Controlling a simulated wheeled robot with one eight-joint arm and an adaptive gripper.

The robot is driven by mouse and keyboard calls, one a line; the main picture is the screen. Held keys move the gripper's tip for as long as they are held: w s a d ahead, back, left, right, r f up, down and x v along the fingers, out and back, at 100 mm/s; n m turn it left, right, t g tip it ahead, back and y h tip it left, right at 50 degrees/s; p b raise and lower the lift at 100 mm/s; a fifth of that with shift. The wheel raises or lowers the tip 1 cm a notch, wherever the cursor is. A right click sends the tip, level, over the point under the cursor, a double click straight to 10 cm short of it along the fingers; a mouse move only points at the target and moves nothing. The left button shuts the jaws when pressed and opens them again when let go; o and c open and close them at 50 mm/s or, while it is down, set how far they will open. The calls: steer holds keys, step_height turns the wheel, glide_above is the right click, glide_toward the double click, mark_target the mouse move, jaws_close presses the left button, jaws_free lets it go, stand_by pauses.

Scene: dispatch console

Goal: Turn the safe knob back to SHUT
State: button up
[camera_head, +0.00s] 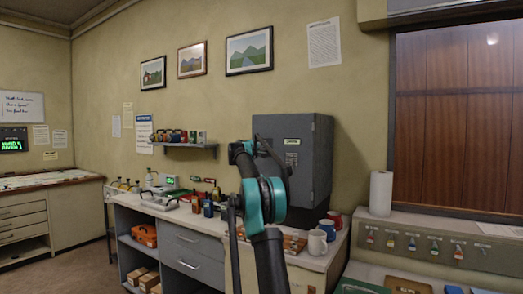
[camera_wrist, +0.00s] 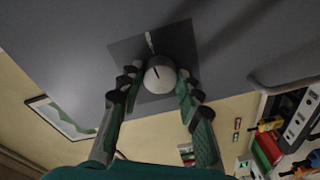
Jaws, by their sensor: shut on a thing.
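The safe (camera_head: 283,150) is a grey wall cabinet in the head view, with a small label on its front. My arm stands before its lower left part and hides the knob there. In the wrist view the safe knob (camera_wrist: 160,79) is a round, pale knob with a dark pointer line, on a dark square plate (camera_wrist: 185,40). A white mark shows on the plate above the knob. My gripper (camera_wrist: 159,82) is shut on the knob, one finger on each side. The knob's lettering cannot be read.
A counter (camera_head: 165,212) with jars, small items and mugs (camera_head: 317,241) runs below the safe. A small shelf (camera_head: 185,146) with several colourful items is to the left. A paper roll (camera_head: 380,193) stands at right on a ledge with keys.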

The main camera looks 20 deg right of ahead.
steer(key=n, duration=0.4)
steer(key=shift+g, duration=0.3)
steer(key=n, duration=0.4)
steer(key=shift+r, duration=0.1)
steer(key=n+g, duration=0.1)
steer(key=n, duration=0.3)
steer(key=shift+w+a, duration=0.1)
steer(key=shift+n, duration=1.8)
steer(key=o, duration=1.2)
steer(key=shift+c, duration=0.2)
steer(key=shift+a, duration=0.1)
steer(key=v, duration=1.1)
steer(key=shift+a, duration=0.45)
